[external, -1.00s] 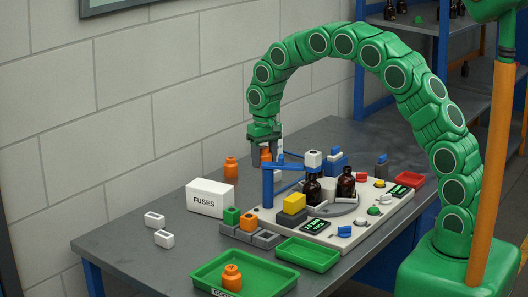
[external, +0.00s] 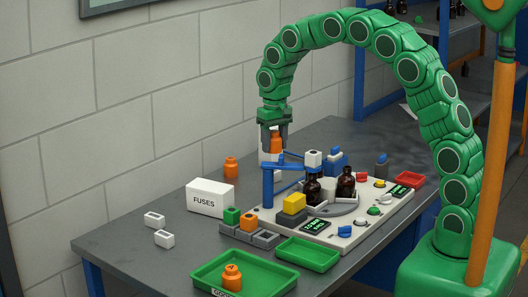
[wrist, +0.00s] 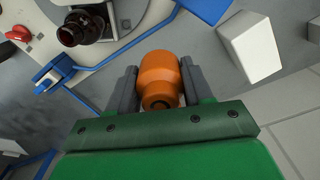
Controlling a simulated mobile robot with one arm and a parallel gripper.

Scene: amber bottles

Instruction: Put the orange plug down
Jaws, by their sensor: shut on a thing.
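My gripper (external: 276,143) is shut on an orange plug (external: 276,147) and holds it upright behind the blue frame of the machine, above the table. In the wrist view the plug (wrist: 158,75) sits between the two grey fingers. Another orange plug (external: 231,167) stands on the table near the wall. A third orange plug (external: 232,277) stands in the front green tray (external: 203,277).
The machine's blue frame (external: 267,188) and brown bottles (external: 346,183) stand close to my gripper on its right. The white FUSES box (external: 210,198) is to the left. White blocks (external: 154,219) lie at the left. The table's left part is mostly clear.

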